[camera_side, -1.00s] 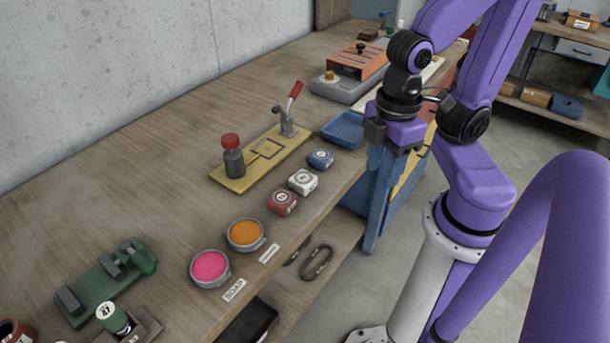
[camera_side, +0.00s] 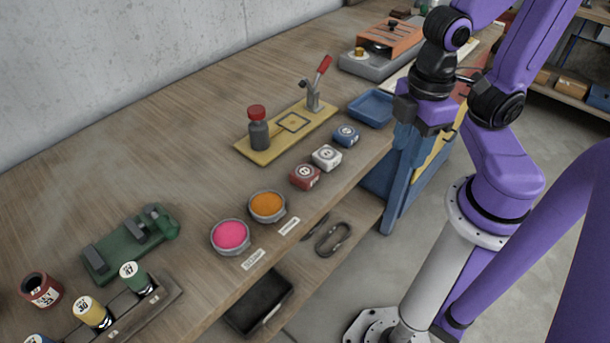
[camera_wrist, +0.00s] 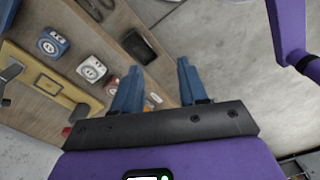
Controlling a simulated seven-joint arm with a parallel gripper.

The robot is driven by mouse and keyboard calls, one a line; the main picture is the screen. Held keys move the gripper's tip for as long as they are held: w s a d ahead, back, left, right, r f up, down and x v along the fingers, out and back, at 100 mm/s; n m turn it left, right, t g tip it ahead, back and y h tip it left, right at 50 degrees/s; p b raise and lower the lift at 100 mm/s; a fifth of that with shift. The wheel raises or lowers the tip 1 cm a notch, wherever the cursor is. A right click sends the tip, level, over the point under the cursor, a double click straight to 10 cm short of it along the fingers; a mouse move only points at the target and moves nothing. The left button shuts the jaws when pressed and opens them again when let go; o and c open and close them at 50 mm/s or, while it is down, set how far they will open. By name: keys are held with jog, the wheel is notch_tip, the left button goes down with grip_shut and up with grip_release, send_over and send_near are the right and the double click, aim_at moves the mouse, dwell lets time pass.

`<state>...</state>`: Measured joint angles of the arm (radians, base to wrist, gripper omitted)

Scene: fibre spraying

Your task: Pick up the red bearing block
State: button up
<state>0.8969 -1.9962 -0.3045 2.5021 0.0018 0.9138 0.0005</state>
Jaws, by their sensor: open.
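The red bearing block (camera_side: 305,177) sits on the wooden bench near its front edge, at the near end of a row with a white block (camera_side: 326,157) and a blue block (camera_side: 346,135). In the wrist view the red block (camera_wrist: 112,87) is mostly hidden behind the left finger; the white block (camera_wrist: 92,69) and blue block (camera_wrist: 53,43) show clearly. My gripper (camera_wrist: 158,66) is open with nothing between its two blue fingers. In the side view it is up beyond the bench's front edge, right of the blocks and apart from them.
A yellow fixture plate (camera_side: 275,150) with a red-capped bottle (camera_side: 258,130) and a red-handled clamp (camera_side: 315,92) stands behind the blocks. Pink (camera_side: 230,236) and orange (camera_side: 267,206) bowls stand nearer the camera. A blue tray (camera_side: 371,108) lies beyond the blue block.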

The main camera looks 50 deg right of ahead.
jog(key=o, duration=0.5)
